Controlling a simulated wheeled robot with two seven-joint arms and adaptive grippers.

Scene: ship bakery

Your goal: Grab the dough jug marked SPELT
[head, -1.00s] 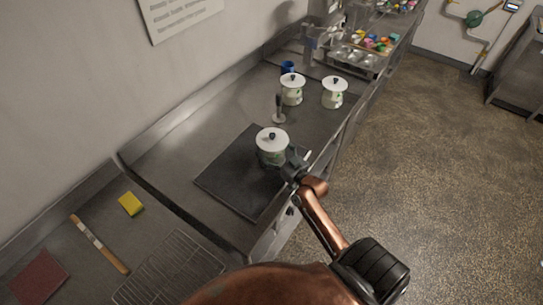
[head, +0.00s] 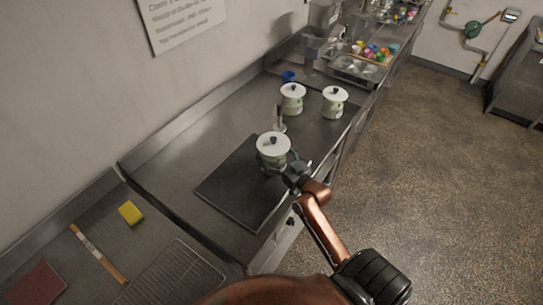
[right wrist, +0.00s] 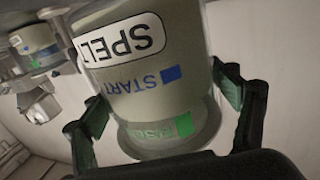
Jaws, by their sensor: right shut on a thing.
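The jug marked SPELT (head: 272,155) is pale with a white lid and a dark knob, at the dark mat in the middle of the head view. In the right wrist view the jug (right wrist: 155,75) shows its SPELT label and, by it, blue and green markings. My right gripper (head: 283,170) is shut on the jug from the near right side, with a finger on each side of its body. I cannot tell whether its base touches the mat. My left gripper is not in view.
Two similar lidded jugs (head: 292,100) (head: 334,102) stand farther back, with a grey upright tool (head: 280,120) and a blue mug (head: 288,76) near them. The dark mat (head: 225,190) lies on the steel counter. A yellow sponge (head: 131,213) and a wire rack (head: 175,275) are at near left.

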